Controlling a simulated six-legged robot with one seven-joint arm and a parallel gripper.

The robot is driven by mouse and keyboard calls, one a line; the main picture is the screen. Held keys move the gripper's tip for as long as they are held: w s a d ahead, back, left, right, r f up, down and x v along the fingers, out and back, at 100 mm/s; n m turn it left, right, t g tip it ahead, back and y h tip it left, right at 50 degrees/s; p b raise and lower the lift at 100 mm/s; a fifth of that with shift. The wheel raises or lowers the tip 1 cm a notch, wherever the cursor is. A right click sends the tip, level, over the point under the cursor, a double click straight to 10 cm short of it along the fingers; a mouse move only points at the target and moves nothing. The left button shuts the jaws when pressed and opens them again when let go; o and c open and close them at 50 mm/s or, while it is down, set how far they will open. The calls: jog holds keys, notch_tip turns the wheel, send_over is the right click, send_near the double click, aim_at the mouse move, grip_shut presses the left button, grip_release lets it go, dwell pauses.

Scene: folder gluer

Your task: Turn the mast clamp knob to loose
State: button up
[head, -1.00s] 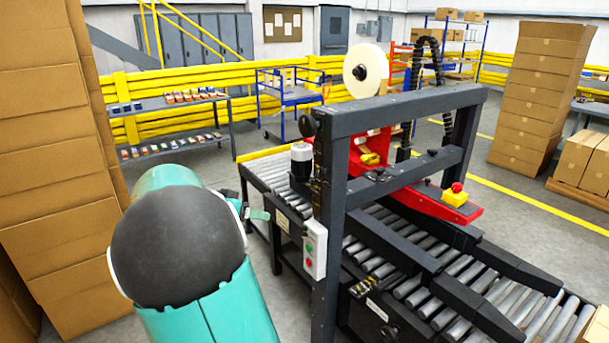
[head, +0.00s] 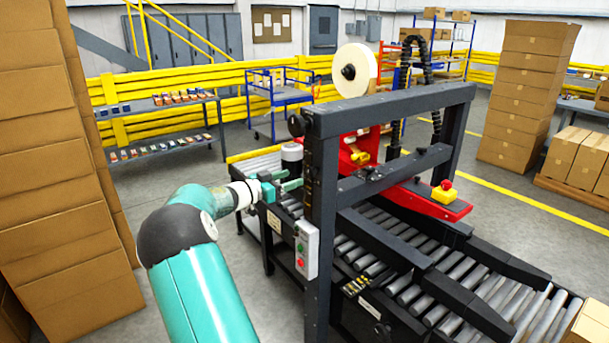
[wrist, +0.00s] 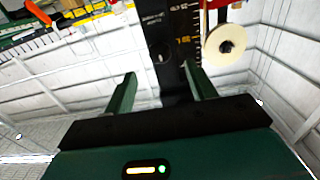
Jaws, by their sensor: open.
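A dark round knob (wrist: 160,52) shows on the black mast (wrist: 178,25) in the wrist view, between and beyond my fingertips. A black knob (head: 296,125) also sticks out left of the mast's top in the head view; I cannot tell whether it is the same knob. My gripper (head: 288,186) is at the mast's left side in the head view, pointing right. In the wrist view my gripper (wrist: 158,70) is open, its green fingers spread, with nothing held. The knob's setting is too dark and small to read.
A control box (head: 306,249) with buttons is on the near post. The white tape roll (head: 355,71) and red tape head (head: 350,155) stand close by. The roller conveyor (head: 372,262) runs to the lower right. Stacked cartons (head: 55,170) stand at left.

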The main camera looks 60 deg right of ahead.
aim_at(309, 172)
jog(key=x, duration=0.6)
jog(key=shift+s+d, duration=0.1)
jog(key=shift+d, duration=0.1)
jog(key=c, duration=1)
